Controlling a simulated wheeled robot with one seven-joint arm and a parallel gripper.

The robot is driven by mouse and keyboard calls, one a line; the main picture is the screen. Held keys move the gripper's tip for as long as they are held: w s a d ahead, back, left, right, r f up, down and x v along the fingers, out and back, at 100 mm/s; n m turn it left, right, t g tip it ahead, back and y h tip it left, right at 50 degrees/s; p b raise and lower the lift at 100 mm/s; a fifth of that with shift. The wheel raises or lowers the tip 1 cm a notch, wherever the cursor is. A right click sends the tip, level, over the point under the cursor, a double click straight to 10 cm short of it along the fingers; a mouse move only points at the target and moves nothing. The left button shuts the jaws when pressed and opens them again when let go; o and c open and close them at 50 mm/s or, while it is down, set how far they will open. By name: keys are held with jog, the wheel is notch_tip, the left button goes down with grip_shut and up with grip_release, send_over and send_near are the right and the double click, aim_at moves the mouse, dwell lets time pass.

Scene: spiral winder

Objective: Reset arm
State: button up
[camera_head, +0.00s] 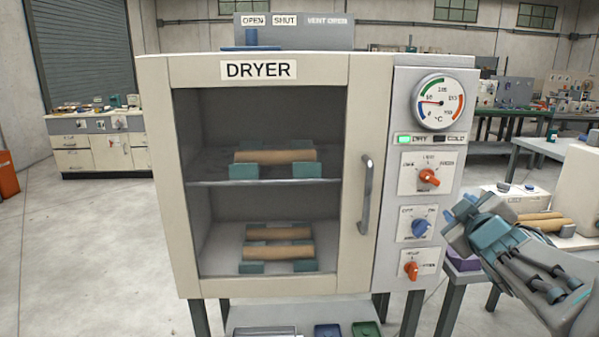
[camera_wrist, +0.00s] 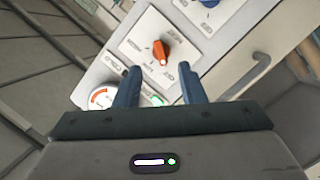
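My gripper (camera_head: 458,222) is at the right of the head view, in front of the right edge of the dryer's control panel. In the wrist view my gripper (camera_wrist: 159,84) has its two blue fingers apart with nothing held between them. Beyond the fingers the panel shows upside down, with the upper orange knob (camera_wrist: 162,52), the gauge (camera_wrist: 101,97) and a green light. The fingers look apart from the knob. The dryer (camera_head: 360,80) stands in the middle with its glazed door (camera_head: 186,200) closed. Cardboard tubes (camera_head: 275,156) lie on blue-green cradles on its two shelves.
The door handle (camera_head: 366,195) sticks out left of the panel. A bench with more tubes (camera_head: 543,221) stands to the right. The floor (camera_head: 90,250) at left is clear.

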jog(key=s+a+f+m+g+y+p, duration=0.1)
jog(key=s+a+f+m+g+p, duration=0.2)
jog(key=s+a+g, duration=0.3)
jog(key=s+a+f+m+g+y+p, duration=0.2)
jog(key=s+a+f+m+g+p, duration=0.2)
jog(key=s+a, duration=0.7)
notch_tip(320, 180, down, 3)
jog(key=s+g+p, duration=0.2)
jog(key=g, duration=0.1)
jog(key=shift+s+a+r, duration=0.2)
jog(key=shift+s+a, duration=0.1)
jog(key=shift+s, duration=0.1)
